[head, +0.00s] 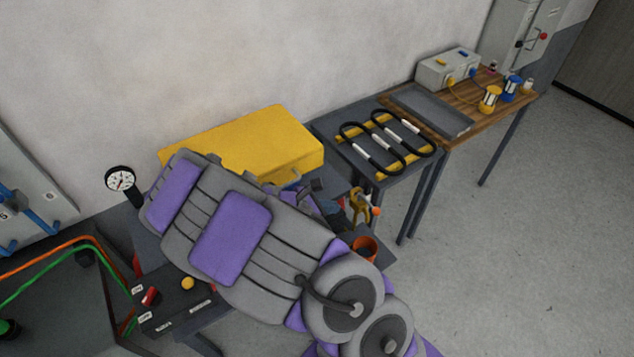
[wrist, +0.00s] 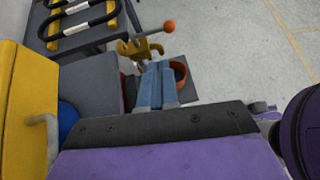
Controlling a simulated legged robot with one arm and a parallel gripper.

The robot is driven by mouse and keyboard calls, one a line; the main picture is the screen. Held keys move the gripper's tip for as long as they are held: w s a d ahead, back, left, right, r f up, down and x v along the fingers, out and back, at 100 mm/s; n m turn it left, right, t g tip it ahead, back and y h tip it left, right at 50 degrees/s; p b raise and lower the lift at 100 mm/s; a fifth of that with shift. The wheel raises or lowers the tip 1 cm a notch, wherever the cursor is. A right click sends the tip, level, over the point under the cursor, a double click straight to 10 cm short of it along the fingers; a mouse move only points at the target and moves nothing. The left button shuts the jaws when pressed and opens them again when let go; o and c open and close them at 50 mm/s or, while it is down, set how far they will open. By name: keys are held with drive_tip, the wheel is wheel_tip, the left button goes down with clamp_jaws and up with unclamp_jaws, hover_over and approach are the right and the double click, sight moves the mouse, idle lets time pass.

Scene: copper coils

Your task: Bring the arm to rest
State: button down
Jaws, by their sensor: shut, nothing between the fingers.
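My arm is folded across the head view, with grey links and purple pads, and it hides much of the bench below it. My gripper (wrist: 157,85) shows in the wrist view as two blue-grey fingers close together beyond a dark screwed plate. It is shut with nothing held. It points towards an orange cup (wrist: 179,72) and a yellow tool with an orange ball end (wrist: 143,46); I cannot tell the exact gap. In the head view the gripper is mostly hidden behind my arm.
A yellow case (head: 265,140) stands beside my arm against the wall. Black coils (head: 362,143) lie on a grey table (head: 338,150). A wooden table (head: 520,108) holds a grey box (head: 447,69) and spools. A pressure gauge (head: 120,179) stands left. The floor at right is clear.

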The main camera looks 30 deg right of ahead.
drive_tip(key=s+a+r+m+g+y, duration=0.2)
drive_tip(key=s+r+m+y, duration=0.2)
drive_tip(key=s+r+m, duration=0.65)
drive_tip(key=s+a+r+m+y, duration=0.2)
drive_tip(key=s+a+m+y, duration=0.1)
drive_tip(key=s+a, duration=0.4)
drive_tip(key=s+a+r+m+y, duration=0.2)
drive_tip(key=s+a+m+y, duration=0.2)
drive_tip(key=s+a, duration=0.4)
drive_tip(key=shift+s+r+t+b, duration=0.3)
drive_tip(key=shift+r+b, duration=0.1)
drive_tip(key=shift+d, duration=0.15)
idle(0.4)
